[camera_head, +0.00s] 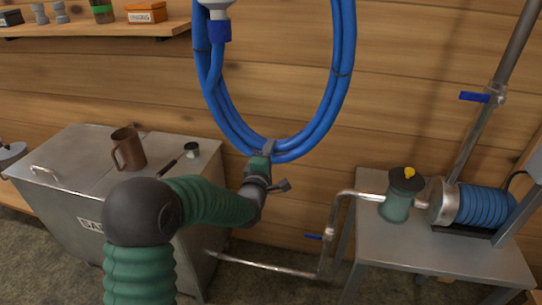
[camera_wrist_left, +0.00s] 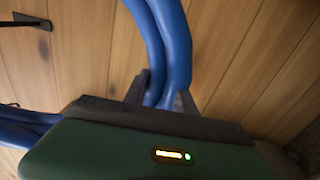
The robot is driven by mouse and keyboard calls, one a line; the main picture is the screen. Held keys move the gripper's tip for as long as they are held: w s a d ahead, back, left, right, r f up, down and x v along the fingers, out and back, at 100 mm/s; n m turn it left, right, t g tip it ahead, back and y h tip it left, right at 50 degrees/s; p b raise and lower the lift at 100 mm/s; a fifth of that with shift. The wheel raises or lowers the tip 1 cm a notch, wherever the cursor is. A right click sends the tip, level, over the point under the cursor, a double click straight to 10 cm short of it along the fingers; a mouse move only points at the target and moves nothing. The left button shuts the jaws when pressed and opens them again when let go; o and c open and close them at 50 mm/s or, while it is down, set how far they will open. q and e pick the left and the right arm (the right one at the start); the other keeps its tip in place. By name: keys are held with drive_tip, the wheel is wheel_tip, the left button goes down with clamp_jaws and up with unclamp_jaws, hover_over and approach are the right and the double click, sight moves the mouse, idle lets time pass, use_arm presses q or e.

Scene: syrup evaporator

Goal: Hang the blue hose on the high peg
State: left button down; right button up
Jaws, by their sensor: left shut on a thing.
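The coiled blue hose (camera_head: 343,75) hangs as a long loop in front of the plank wall, with its top cut off by the upper edge of the head view. A white and blue end fitting (camera_head: 218,25) shows at its left side. My left gripper (camera_head: 268,150) is shut on the bottom of the coil. In the left wrist view the hose (camera_wrist_left: 172,40) runs up from between the fingers (camera_wrist_left: 160,92). No peg can be made out in the head view; a small dark fixture (camera_wrist_left: 32,21) on the wall in the wrist view is unclear. My right gripper is out of view.
A metal chest (camera_head: 65,160) at left carries a brown mug (camera_head: 127,150) and a small black-handled scoop (camera_head: 190,150). A shelf (camera_head: 100,30) is at upper left. A metal table (camera_head: 440,260) at right holds a green pump (camera_head: 397,205) and a blue-ribbed motor (camera_head: 482,205), with pipes alongside.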

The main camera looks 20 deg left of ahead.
use_arm(q)
wheel_tip(320, 180, up, 20)
drive_tip(key=p, duration=1.2)
drive_tip(key=shift+s+a+f, duration=0.25)
drive_tip(key=shift+s+a, duration=0.05)
drive_tip(key=shift+r, duration=0.1)
wheel_tip(320, 180, up, 30)
drive_tip(key=s+a+p, duration=0.1)
drive_tip(key=p, duration=1.8)
drive_tip(key=r+p, duration=0.4)
drive_tip(key=r, duration=0.2)
drive_tip(key=r+p, duration=0.4)
drive_tip(key=r, duration=0.2)
drive_tip(key=r+p, duration=0.4)
drive_tip(key=r, duration=0.2)
drive_tip(key=shift+s+a+r, duration=0.1)
drive_tip(key=shift+s+a, duration=0.2)
